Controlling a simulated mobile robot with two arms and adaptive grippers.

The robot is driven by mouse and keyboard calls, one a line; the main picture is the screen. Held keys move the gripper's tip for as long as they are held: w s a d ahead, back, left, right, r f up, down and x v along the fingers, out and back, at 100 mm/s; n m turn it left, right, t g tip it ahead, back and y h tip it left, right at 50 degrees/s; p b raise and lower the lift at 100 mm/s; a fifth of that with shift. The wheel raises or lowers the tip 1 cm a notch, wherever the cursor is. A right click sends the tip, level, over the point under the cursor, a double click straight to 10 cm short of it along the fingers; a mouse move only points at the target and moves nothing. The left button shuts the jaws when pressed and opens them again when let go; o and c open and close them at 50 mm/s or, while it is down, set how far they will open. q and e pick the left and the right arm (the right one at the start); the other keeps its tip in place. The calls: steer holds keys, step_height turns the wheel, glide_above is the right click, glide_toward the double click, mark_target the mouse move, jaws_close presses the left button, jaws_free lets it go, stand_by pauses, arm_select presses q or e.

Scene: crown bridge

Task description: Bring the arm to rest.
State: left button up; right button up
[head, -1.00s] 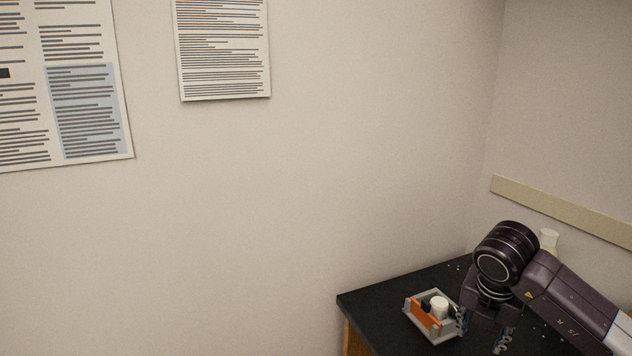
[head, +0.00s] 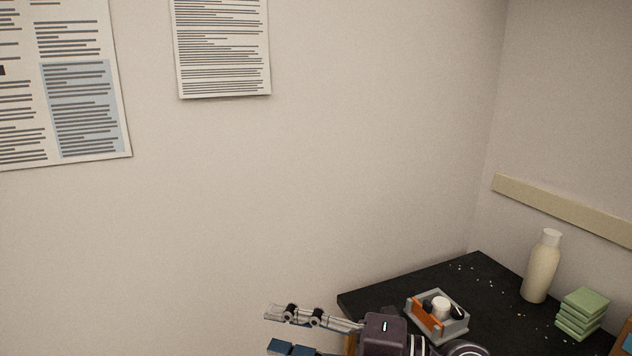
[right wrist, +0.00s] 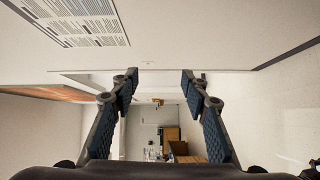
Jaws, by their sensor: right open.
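My right gripper (head: 280,330) is low in the head view, left of the black table and pointing left, away from the things on it. In the right wrist view its two fingers (right wrist: 160,95) stand wide apart with nothing between them. Beyond them show the room, a wall with printed sheets and distant furniture. Part of my right arm hides the table's near left side. My left gripper is not in view.
The black table (head: 400,291) holds a grey tray (head: 457,330) with an orange piece and a white jar, a cream bottle (head: 541,268) and stacked green blocks (head: 582,314). Small pale bits lie scattered. Posters hang on the wall; open air lies left of the table.

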steer(key=w+d+r+m+t+h, duration=0.45)
steer(key=d+r+m+t, duration=0.25)
steer(key=d+m+t, duration=0.6)
steer(key=d+f+m+g+h, duration=0.1)
steer(key=d+f+m+h, duration=1.1)
steer(key=f+m+h, duration=0.3)
steer(key=s+d+f+m+g, duration=0.1)
steer(key=s+f+g, duration=0.35)
steer(key=f, duration=0.35)
steer(key=s+d+f+m+g, duration=0.25)
steer(key=s+f, duration=0.25)
steer(key=f, duration=0.3)
steer(key=s+a+f+n+g+y, duration=0.1)
steer(key=s+a+f+g, duration=0.15)
steer(key=s+f, duration=0.4)
steer(key=s+a+f+g+y, duration=0.1)
steer(key=s+f+g+y, duration=0.2)
steer(key=s, duration=0.7)
step_height(320, 180, down, 25)
steer(key=s+g+h, duration=0.1)
steer(key=g+h, duration=0.1)
steer(key=s+d+f+g, duration=0.1)
steer(key=s+d+f, duration=0.2)
steer(key=s+f, duration=1.3)
steer(key=shift+s+f+n, duration=0.35)
steer(key=shift+s+f, duration=0.05)
steer(key=shift+s, duration=0.45)
